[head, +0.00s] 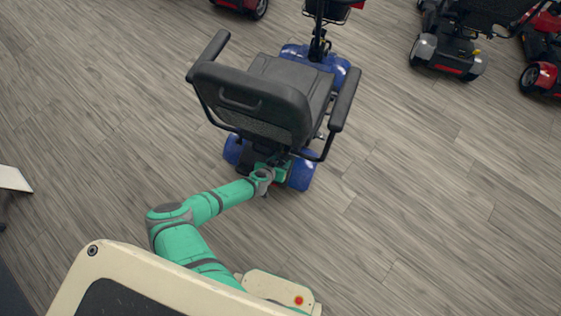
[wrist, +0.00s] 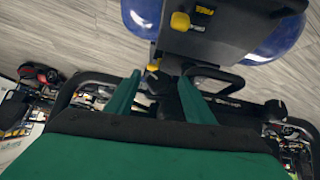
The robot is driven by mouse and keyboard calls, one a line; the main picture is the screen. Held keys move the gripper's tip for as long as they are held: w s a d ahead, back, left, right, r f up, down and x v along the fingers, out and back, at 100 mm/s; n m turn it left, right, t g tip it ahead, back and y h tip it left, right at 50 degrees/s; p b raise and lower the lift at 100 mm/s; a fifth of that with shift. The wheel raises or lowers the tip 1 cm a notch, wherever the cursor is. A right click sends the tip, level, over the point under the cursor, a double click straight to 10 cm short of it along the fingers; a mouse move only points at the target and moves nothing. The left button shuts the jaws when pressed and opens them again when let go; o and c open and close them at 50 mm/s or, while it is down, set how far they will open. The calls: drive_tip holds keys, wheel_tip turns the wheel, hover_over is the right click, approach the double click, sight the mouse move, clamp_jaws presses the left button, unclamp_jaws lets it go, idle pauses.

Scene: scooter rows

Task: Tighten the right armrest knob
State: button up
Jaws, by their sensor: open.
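A mobility scooter with a black seat (head: 262,92) and blue body panels stands ahead, seen from behind in the head view. Its right armrest (head: 343,100) is a black pad on a bent black tube that runs down under the seat. I cannot make out the armrest knob in the head view. In the wrist view a small dark knob-like part (wrist: 275,110) shows on the right, but I cannot tell whether it is the armrest knob. My gripper (wrist: 160,76) is open, its green fingers apart near black frame tubes under the seat. In the head view its fingers are mostly hidden.
Blue rear fenders (wrist: 268,40) and a yellow lever (wrist: 180,21) show in the wrist view. Other scooters stand at the upper right (head: 447,45) and top left (head: 243,5) of the head view. The wood floor (head: 430,220) to the right is clear.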

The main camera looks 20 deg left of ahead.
drive_tip(key=shift+w+d+f, duration=0.1)
drive_tip(key=shift+w+f, duration=0.1)
drive_tip(key=c, duration=1)
drive_tip(key=shift+c, duration=0.2)
